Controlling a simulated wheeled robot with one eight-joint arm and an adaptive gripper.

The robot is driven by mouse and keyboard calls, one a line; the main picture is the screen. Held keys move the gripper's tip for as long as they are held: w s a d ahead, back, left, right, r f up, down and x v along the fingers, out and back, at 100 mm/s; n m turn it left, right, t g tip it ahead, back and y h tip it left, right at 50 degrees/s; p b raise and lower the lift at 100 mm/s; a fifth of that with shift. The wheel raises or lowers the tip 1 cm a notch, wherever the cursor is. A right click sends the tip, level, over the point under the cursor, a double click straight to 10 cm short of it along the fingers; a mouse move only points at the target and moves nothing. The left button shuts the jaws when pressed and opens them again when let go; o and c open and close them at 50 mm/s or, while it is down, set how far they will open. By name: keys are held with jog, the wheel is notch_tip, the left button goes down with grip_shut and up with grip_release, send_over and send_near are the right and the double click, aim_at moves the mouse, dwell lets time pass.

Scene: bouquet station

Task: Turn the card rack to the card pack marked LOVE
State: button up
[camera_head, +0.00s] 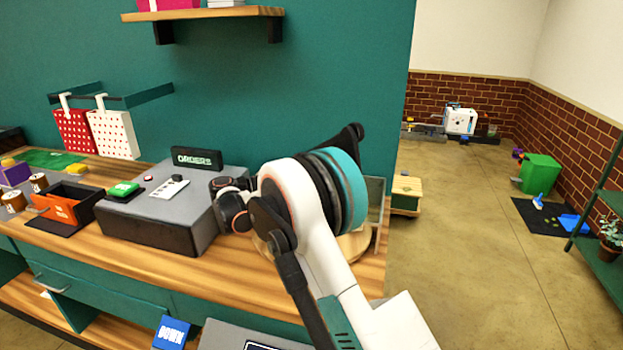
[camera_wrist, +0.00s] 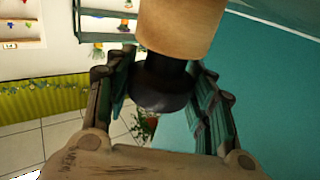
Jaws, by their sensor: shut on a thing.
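In the wrist view my gripper (camera_wrist: 160,78) has a finger on either side of a dark round knob (camera_wrist: 158,88) and is shut on it. A tan wooden cylinder (camera_wrist: 182,25) joins the knob. In the head view, part of a round wooden base (camera_head: 356,243) and a thin grey panel (camera_head: 376,205) show behind my arm at the counter's right end; they look like the card rack. My arm hides most of it, and my fingertips there. No card pack and no LOVE marking can be read in either view.
A grey console (camera_head: 150,232) with an ORDERS sign (camera_head: 197,158) stands left of my arm on the wooden counter (camera_head: 245,270). An orange box (camera_head: 66,205) and red and white bags (camera_head: 112,134) are further left. Open floor (camera_head: 465,240) lies to the right.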

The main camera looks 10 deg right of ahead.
jog(key=o, duration=1.5)
jog(key=shift+a, duration=0.15)
jog(key=a, duration=0.7)
jog(key=s+a, duration=0.1)
jog(key=a, duration=0.3)
jog(key=shift+s+a, duration=0.1)
jog(key=shift+a, duration=0.25)
